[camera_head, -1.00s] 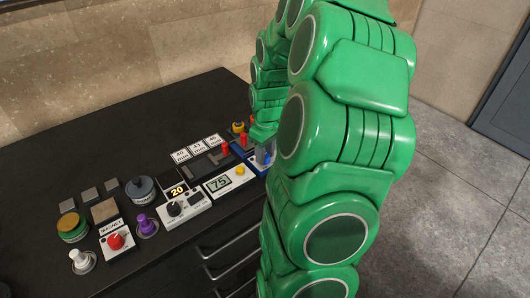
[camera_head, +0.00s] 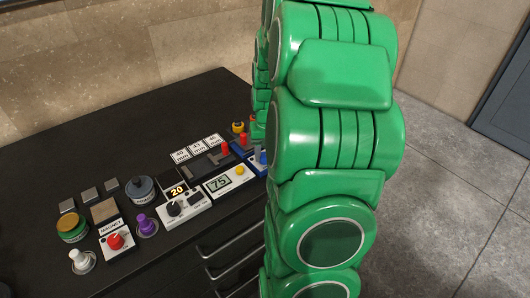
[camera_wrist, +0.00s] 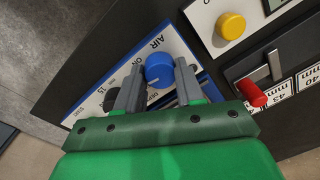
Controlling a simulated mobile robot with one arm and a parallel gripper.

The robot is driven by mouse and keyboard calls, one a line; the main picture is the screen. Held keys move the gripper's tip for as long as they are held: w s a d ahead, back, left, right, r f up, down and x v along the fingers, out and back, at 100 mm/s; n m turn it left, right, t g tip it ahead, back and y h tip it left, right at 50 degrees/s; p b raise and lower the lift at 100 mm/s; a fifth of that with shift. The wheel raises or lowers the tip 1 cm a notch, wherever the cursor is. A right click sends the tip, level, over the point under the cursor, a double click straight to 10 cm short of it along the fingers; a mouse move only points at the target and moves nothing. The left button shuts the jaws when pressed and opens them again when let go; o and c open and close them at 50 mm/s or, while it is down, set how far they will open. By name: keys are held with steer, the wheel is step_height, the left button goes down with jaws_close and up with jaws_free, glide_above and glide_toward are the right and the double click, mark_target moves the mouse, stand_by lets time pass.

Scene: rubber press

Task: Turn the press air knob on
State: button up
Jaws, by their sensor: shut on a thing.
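The press air knob (camera_wrist: 159,72) is a round blue knob on a white and blue panel (camera_wrist: 95,98) lettered "AIR" and "ON" in the wrist view. My gripper (camera_wrist: 160,78) has its two grey fingers on either side of the knob and is shut on it. The knob also shows in the head view (camera_head: 262,157), at the right end of the row of controls, close beside my green arm. My arm hides my fingers and part of the panel in the head view. The knob's exact turn angle is hard to read.
A panel with a yellow button (camera_wrist: 230,26) and a red-tipped lever (camera_wrist: 252,92) sit close to the gripper. Left along the dark bench (camera_head: 90,128) are a purple knob (camera_head: 146,225), a red magnet knob (camera_head: 116,241) and a "20" display (camera_head: 177,190). Drawer handles front the bench.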

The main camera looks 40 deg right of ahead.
steer(key=m, duration=0.4)
steer(key=shift+m, duration=2.2)
steer(key=o, duration=1)
steer(key=shift+s+r, duration=0.15)
steer(key=shift+r, duration=1.8)
steer(key=shift+s+r, duration=0.15)
steer(key=shift+r, duration=1.8)
